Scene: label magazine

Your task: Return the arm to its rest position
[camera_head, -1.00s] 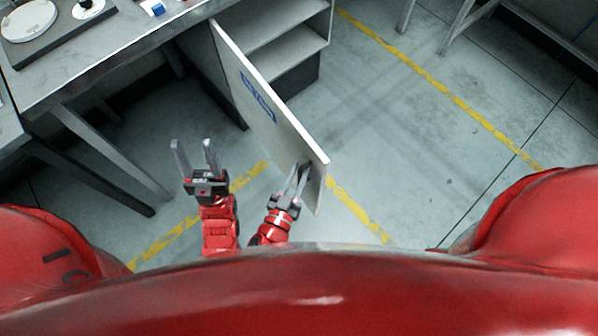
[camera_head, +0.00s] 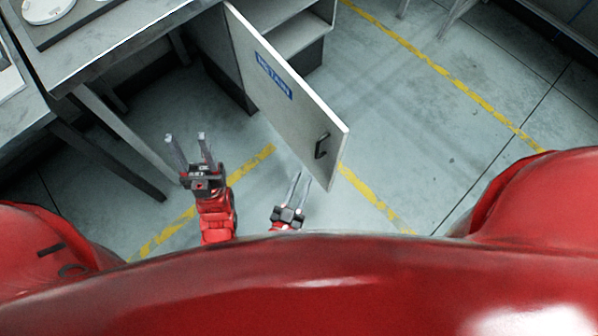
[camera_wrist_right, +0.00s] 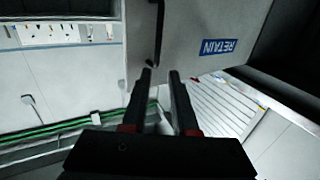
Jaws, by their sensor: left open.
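My left gripper (camera_head: 190,150) is open and empty, over the floor left of the cabinet door. My right gripper (camera_head: 299,184) is near the bottom middle of the head view, a little below and left of the door's handle. Its fingers (camera_wrist_right: 160,76) are apart with nothing between them in the right wrist view. The grey cabinet door (camera_head: 280,100) stands open and bears a blue RETAIN label (camera_head: 273,75). Its black handle (camera_head: 321,146) is free of the gripper in the head view. The door (camera_wrist_right: 180,35) and handle (camera_wrist_right: 159,35) also show in the right wrist view.
The open cabinet with shelves (camera_head: 298,32) is behind the door. A workbench (camera_head: 110,45) fills the upper left, with legs reaching down to the floor. The floor (camera_head: 440,130) with yellow lines is clear on the right.

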